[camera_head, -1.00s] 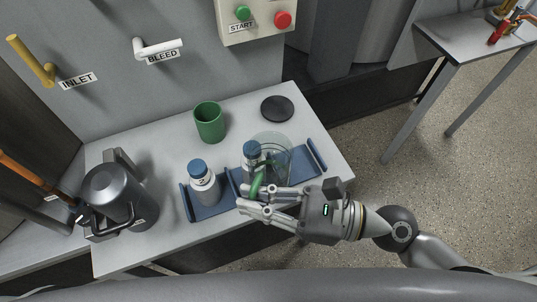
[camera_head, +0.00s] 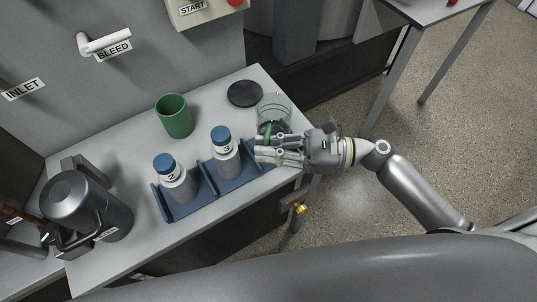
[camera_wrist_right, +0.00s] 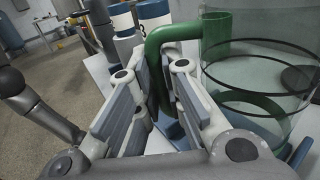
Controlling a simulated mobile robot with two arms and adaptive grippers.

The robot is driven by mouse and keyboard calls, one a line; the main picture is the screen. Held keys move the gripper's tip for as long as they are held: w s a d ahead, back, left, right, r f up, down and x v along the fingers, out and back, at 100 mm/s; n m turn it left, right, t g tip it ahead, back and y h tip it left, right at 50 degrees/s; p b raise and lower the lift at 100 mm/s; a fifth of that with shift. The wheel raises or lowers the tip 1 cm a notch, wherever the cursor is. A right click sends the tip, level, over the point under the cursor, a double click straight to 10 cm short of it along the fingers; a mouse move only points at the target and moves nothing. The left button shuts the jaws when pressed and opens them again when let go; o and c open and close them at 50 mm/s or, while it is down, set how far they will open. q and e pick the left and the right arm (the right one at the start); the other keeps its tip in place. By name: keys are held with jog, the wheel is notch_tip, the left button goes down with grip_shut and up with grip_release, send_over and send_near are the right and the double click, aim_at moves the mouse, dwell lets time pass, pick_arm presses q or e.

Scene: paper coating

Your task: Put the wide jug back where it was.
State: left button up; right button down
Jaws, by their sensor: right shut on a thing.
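The wide jug (camera_head: 273,108) is clear glass with a green handle (camera_head: 268,131). It is over the right end of the table, beside the blue rack; I cannot tell whether its base touches the table. My right gripper (camera_head: 262,150) is shut on the green handle and partly hides the jug's lower part. In the right wrist view the jug (camera_wrist_right: 265,70) is on the right, and its handle (camera_wrist_right: 158,60) runs down between the fingers (camera_wrist_right: 155,95). My left gripper is not in view.
A blue rack (camera_head: 206,185) holds bottles 2 (camera_head: 176,183) and 3 (camera_head: 226,160), close left of my right gripper. A green cup (camera_head: 175,118), a black disc (camera_head: 245,94) and a dark grey pitcher (camera_head: 90,205) stand on the table (camera_head: 135,240). Bare table lies between cup and rack.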

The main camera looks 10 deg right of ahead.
notch_tip(320, 180, down, 3)
jog(key=shift+w+r, duration=0.1)
jog(key=shift+r, duration=0.1)
jog(key=shift+f, duration=0.3)
jog(key=c, duration=1.5)
grip_release()
jog(key=shift+f, duration=0.1)
jog(key=shift+c, duration=0.2)
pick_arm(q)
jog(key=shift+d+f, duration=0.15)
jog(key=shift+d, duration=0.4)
